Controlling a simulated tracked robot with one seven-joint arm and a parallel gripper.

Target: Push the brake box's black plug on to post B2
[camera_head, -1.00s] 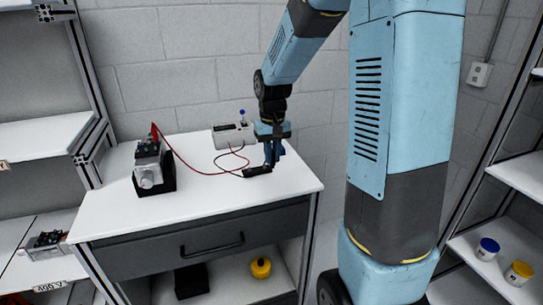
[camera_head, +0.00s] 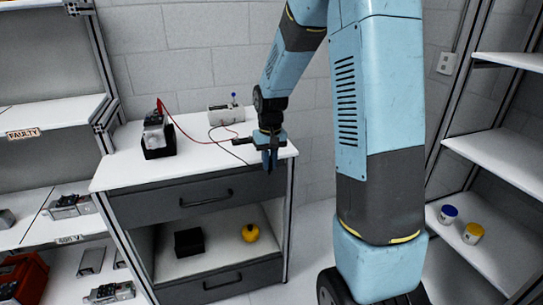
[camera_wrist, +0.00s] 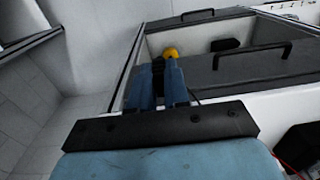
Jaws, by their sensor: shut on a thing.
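The motor unit (camera_head: 154,137) sits in a black cradle (camera_head: 158,153) at the bench's left, with the red plug (camera_head: 159,104) standing at its top. The white brake box (camera_head: 226,114), with a blue knob (camera_head: 234,98), stands at the back. Its red lead runs to the motor unit. Its thin black lead (camera_head: 232,154) runs towards my gripper (camera_head: 269,163), which is by the bench's front right edge. In the wrist view, my blue fingers (camera_wrist: 158,85) are shut on a dark piece (camera_wrist: 158,68), apparently the black plug. Post B2 cannot be made out.
The white bench top (camera_head: 190,158) has free room in front. A yellow round thing (camera_head: 250,233) and a black box (camera_head: 189,242) are on its lower shelf. Shelves stand left and right; blue-lidded (camera_head: 448,213) and yellow-lidded (camera_head: 473,233) jars are at right.

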